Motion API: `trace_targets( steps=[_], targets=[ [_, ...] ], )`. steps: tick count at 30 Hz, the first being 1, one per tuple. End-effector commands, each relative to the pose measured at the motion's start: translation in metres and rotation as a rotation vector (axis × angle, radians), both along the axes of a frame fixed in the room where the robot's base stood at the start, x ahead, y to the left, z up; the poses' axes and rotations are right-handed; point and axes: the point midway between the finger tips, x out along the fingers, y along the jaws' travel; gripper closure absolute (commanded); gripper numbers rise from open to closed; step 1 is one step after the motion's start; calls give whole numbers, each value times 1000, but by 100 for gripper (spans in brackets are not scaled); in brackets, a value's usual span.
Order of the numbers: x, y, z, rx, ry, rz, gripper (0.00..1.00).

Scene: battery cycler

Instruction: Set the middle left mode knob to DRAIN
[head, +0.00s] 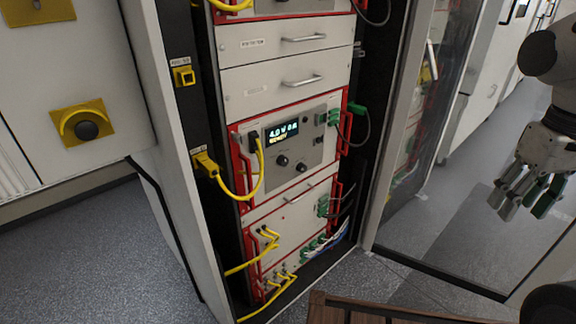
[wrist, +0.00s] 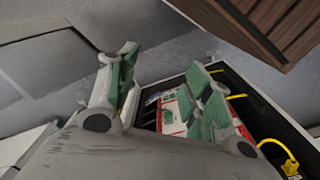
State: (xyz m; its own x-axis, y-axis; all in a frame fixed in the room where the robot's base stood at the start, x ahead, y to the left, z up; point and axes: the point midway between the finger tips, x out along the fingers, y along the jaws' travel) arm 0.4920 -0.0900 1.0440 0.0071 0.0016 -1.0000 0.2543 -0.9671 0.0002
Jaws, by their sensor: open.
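The cycler unit (head: 318,140) sits mid-rack in the head view, with a lit display (head: 283,131) showing white digits and a yellow line below. Two dark knobs are on its face: a left knob (head: 282,160) and a right knob (head: 301,167). Their pointers and any mode labels are too small to read. My gripper (head: 524,196) is at the far right of the head view, well away from the rack, open and empty. In the wrist view its green-padded fingers (wrist: 165,88) are spread apart. The rack shows small behind them, and I cannot make out the knobs there.
A yellow cable (head: 259,172) hangs left of the knobs. Red handles flank the unit. A glass door (head: 410,130) stands open right of the rack. A wooden-edged piece (head: 370,312) is at the bottom; a wooden surface (wrist: 255,25) shows in the wrist view. Grey floor is clear.

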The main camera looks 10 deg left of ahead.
Motion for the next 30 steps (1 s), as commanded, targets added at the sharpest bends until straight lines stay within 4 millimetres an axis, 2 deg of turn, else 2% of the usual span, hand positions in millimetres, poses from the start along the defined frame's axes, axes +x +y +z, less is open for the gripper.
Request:
trace_targets(
  steps=[1, 4, 11, 17, 18, 21, 24, 26, 29, 30],
  targets=[
    [8, 12, -17, -16, 52, 45, 50],
    [30, 40, -52, -34, 89, 130, 50],
    [83, 120, -154, -25, 37, 333, 50],
    [116, 206, -255, 60, -133, 518, 50],
    [122, 225, -274, 90, -184, 553, 50],
    [133, 273, -315, 183, -337, 636, 50],
    [146, 317, -333, 296, -522, 692, 50],
    [156, 340, -331, 371, -649, 707, 50],
    [180, 370, -299, 494, -885, 703, 50],
    [190, 382, -277, 545, -986, 696, 50]
  ],
)
